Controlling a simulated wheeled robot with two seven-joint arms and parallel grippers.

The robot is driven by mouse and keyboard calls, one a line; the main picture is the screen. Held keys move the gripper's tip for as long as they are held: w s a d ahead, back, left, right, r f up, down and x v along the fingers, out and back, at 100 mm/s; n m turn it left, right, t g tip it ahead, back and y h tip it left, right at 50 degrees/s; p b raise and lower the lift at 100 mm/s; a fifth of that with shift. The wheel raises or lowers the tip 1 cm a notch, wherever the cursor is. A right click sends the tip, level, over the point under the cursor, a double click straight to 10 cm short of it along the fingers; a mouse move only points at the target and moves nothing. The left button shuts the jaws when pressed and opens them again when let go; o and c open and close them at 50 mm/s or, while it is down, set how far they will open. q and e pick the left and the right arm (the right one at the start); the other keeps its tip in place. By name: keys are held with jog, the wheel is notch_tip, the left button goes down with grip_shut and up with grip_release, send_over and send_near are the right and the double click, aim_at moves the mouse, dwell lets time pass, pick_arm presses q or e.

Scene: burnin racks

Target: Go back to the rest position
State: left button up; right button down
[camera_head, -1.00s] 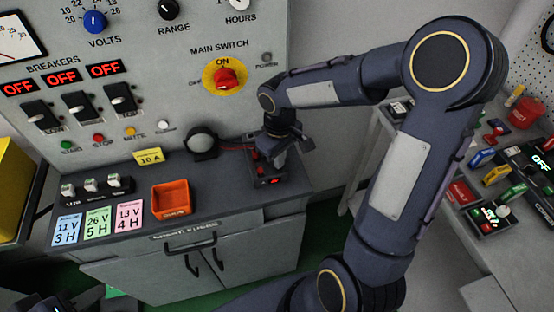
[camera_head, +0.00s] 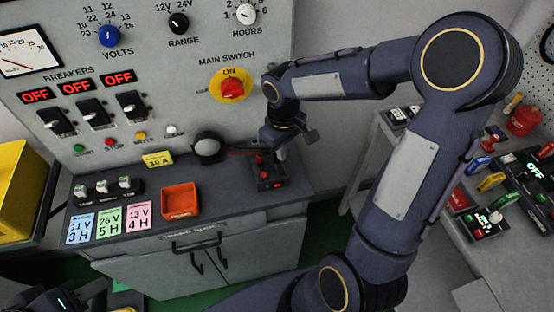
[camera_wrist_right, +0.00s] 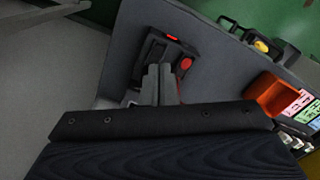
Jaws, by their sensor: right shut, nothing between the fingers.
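My right arm reaches in from the right of the head view. Its gripper (camera_head: 281,155) points down just above a small black box (camera_head: 271,183) with red parts on the grey bench. In the right wrist view the fingers (camera_wrist_right: 160,82) are together with nothing between them, in front of the same black box (camera_wrist_right: 152,50). I cannot tell whether they touch it. A dark part of my left gripper (camera_head: 60,302) shows at the bottom left corner of the head view; its fingers are not clear.
An orange bin (camera_head: 180,201), coloured cards (camera_head: 109,222) and a round grey lamp (camera_head: 207,146) are on the bench (camera_head: 225,205). The panel with the main switch (camera_head: 232,88) rises behind. A yellow container (camera_head: 18,190) stands left; a side table (camera_head: 470,250) with devices stands right.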

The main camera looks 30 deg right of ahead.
jog(key=s+a+r+m+t+y, duration=0.2)
jog(key=s+r, duration=0.2)
jog(key=s, duration=0.4)
jog(key=s+a+r+m+t+y, duration=0.1)
jog(key=s+a+r+m+t, duration=0.1)
jog(key=s, duration=0.7)
notch_tip(320, 180, up, 2)
jog(key=shift+r+m+t+y, duration=0.25)
jog(key=shift+m+t+y, duration=0.15)
jog(key=shift+t, duration=0.4)
jog(key=shift+a, duration=0.1)
dwell(0.4)
